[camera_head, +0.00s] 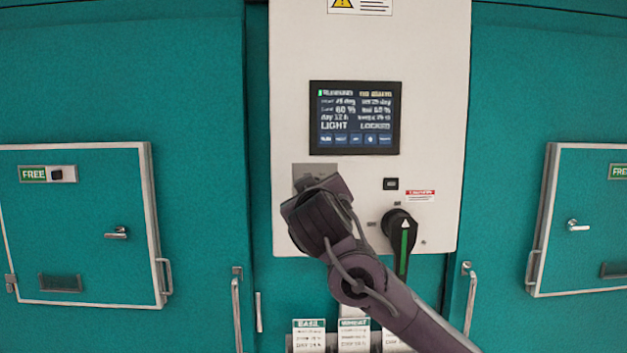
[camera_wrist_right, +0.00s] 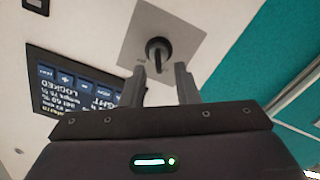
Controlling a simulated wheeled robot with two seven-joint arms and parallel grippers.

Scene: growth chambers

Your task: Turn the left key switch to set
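The left key switch (camera_wrist_right: 158,52) is a dark round knob on a square grey plate (camera_wrist_right: 142,28) in the right wrist view. In the head view the plate (camera_head: 308,171) shows only at its top; my right gripper (camera_head: 312,192) hides the switch. My left gripper is in neither view.
A screen (camera_head: 355,118) above the gripper reads LIGHT and LOCKED. A black rotary handle with a green stripe (camera_head: 404,245) is close right of my forearm. Teal doors with latches (camera_head: 117,233) flank the white panel (camera_head: 437,60). Labelled cards (camera_head: 309,338) stand below.

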